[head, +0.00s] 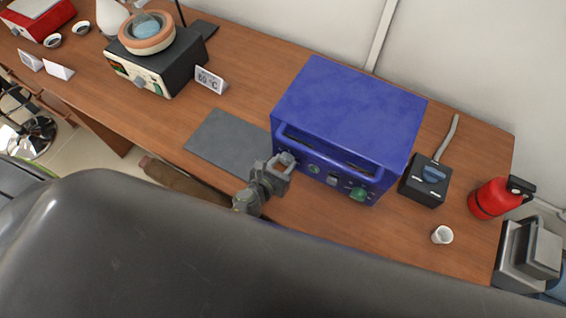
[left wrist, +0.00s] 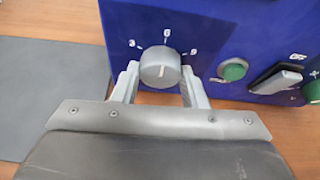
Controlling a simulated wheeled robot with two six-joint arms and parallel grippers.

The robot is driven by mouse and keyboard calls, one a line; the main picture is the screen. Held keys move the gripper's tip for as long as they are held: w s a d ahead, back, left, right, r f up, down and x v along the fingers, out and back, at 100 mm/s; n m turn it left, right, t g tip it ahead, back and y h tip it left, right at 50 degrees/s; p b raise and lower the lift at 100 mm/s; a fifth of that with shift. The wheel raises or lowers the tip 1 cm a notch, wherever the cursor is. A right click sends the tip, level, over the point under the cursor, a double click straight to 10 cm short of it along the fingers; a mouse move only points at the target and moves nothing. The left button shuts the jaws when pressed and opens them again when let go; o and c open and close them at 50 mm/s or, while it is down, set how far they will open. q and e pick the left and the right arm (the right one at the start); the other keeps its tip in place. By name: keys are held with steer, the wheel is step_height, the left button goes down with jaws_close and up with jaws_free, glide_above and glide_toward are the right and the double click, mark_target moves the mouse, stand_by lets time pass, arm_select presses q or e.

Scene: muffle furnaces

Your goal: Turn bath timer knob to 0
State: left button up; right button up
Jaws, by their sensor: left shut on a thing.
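The grey round timer knob (left wrist: 160,68) sits on the front of the blue box-shaped bath (head: 345,115), at its left end. Small white marks are around the knob, one straight above it; they are too blurred to read surely. A short pale line shows on the knob's face, but where it points is hard to tell. My left gripper (head: 284,161) is at the bath's front left, and in the left wrist view its fingers (left wrist: 160,76) are shut on the knob, one on each side. In the head view the gripper mostly hides the knob. My right gripper is not in view.
Right of the knob are a green button (left wrist: 233,70) and a rocker switch (left wrist: 277,80). A grey mat (head: 226,140) lies left of the bath.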

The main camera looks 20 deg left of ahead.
arm_select(q)
steer(key=shift+a+n+h+p, duration=0.1)
steer(key=shift+n+h+p, duration=0.2)
steer(key=shift+n+h, duration=0.45)
steer(key=n+h, duration=0.1)
steer(key=n, duration=0.1)
steer(key=shift+n+h, duration=0.25)
steer(key=shift+n, duration=0.4)
steer(key=o, duration=1)
steer(key=shift+w, duration=0.1)
